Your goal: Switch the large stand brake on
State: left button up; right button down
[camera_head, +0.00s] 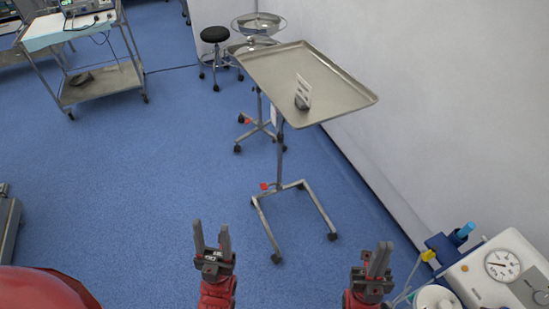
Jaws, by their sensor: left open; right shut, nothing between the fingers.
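The large stand (279,158) carries a wide rectangular metal tray and has a wheeled frame base. A small red part, apparently its brake pedal (264,185), sits low at the back left of that base. Whether it is on or off is too small to tell. My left gripper (211,224) is open and empty at the bottom middle, in front of the stand and to its left in the picture. My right gripper (384,246) is shut and empty at the lower right. Both appear apart from the stand.
A smaller round-tray stand (259,23) with its own red part (247,121) is behind. A black stool (214,34) and a metal cart (102,84) stand farther back. A white gauge machine (500,268) is at lower right, by the wall.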

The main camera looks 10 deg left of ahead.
aim_at(263, 186)
jog(key=i+j, duration=0.1)
jog(key=i, duration=0.4)
jog(key=i+j+z, duration=0.1)
jog(key=i, duration=0.35)
